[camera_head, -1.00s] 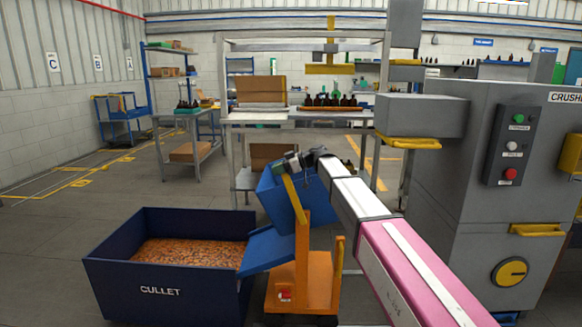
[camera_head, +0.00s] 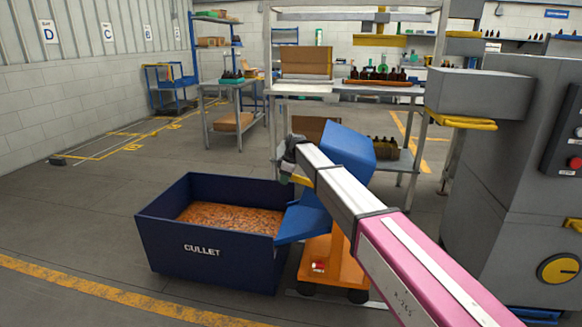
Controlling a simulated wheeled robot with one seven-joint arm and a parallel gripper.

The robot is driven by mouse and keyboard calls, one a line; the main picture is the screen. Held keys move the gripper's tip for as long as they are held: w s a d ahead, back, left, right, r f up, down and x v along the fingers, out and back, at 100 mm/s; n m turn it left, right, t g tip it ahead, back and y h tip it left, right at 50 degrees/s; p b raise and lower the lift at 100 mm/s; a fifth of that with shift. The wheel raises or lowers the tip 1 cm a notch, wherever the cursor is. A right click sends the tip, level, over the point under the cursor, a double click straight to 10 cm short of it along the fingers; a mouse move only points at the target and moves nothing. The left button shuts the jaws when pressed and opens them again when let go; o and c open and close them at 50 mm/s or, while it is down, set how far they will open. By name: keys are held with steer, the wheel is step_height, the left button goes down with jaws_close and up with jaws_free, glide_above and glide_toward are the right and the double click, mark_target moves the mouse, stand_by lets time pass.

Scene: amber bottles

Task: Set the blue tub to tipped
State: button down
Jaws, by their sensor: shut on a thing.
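The blue tub (camera_head: 348,147) sits tilted on an orange wheeled cart (camera_head: 340,262), its body raised behind my arm. A blue chute (camera_head: 303,222) at the cart slopes down to the left, over the right rim of the navy CULLET bin (camera_head: 205,250). My gripper (camera_head: 288,172) is at the left of the tub, shut on a yellow bar (camera_head: 301,181). The fingertips are small and partly hidden by my wrist. My arm also covers part of the tub and the cart's upper frame.
The bin holds orange-brown cullet. A grey crusher machine (camera_head: 510,180) stands at the right. A metal workbench (camera_head: 350,89) with amber bottles stands behind the cart, with a crate of bottles (camera_head: 384,148) on its lower shelf. The floor at the left is open.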

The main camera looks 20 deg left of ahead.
step_height(320, 180, down, 11)
steer(key=t+h, duration=0.1)
steer(key=h, duration=0.4)
steer(key=shift+f, duration=0.2)
steer(key=shift+d, duration=0.15)
steer(key=c, duration=1.1)
jaws_free()
steer(key=shift+r, duration=0.15)
steer(key=r, duration=0.3)
steer(key=a+r, duration=0.1)
steer(key=r, duration=0.6)
steer(key=shift+s+a+r, duration=0.2)
steer(key=shift+a, duration=0.2)
